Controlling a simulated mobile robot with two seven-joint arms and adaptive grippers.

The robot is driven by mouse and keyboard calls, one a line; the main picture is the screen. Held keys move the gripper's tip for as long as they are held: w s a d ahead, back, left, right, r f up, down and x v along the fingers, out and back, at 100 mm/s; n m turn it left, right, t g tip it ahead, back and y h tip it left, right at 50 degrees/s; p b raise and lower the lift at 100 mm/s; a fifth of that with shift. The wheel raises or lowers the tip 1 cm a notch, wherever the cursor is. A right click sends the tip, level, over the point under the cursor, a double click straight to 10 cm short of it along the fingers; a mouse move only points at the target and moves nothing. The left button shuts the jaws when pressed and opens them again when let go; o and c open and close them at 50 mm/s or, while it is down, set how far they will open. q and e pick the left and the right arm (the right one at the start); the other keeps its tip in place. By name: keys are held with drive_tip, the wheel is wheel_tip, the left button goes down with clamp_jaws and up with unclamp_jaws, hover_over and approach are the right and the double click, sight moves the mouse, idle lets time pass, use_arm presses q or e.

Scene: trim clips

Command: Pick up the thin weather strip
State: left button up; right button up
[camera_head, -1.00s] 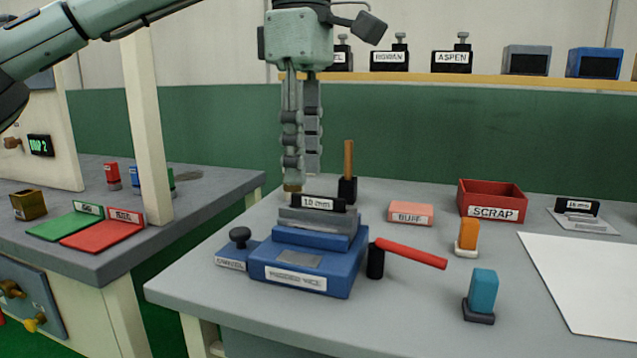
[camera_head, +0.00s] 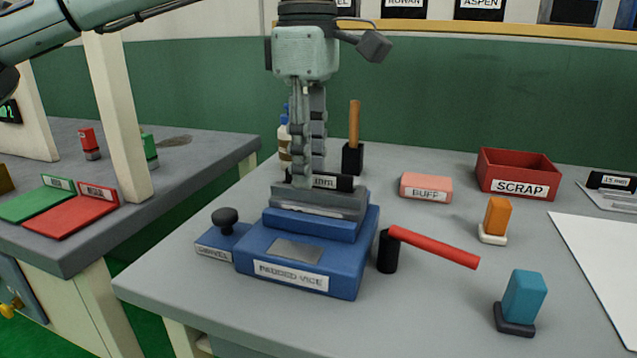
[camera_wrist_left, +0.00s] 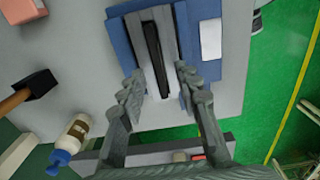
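A blue padded vice (camera_head: 300,262) stands on the grey bench, with grey jaws (camera_head: 318,200) on top. A black bar with a white millimetre label (camera_head: 333,183) sits at the jaws, its label partly hidden by a finger. In the left wrist view the long black piece (camera_wrist_left: 155,45) lies between the jaws. I cannot tell for sure which part is the thin weather strip. My left gripper (camera_head: 308,182) points down at the vice. In the wrist view its fingers (camera_wrist_left: 157,82) are apart, on either side of the jaws, with nothing gripped. My right gripper is not in view.
A mallet (camera_head: 354,150) and a bottle (camera_wrist_left: 75,132) stand behind.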

use_arm(q)
drive_tip(key=shift+f, duration=0.3)
clamp_jaws()
drive_tip(key=shift+r, duration=0.1)
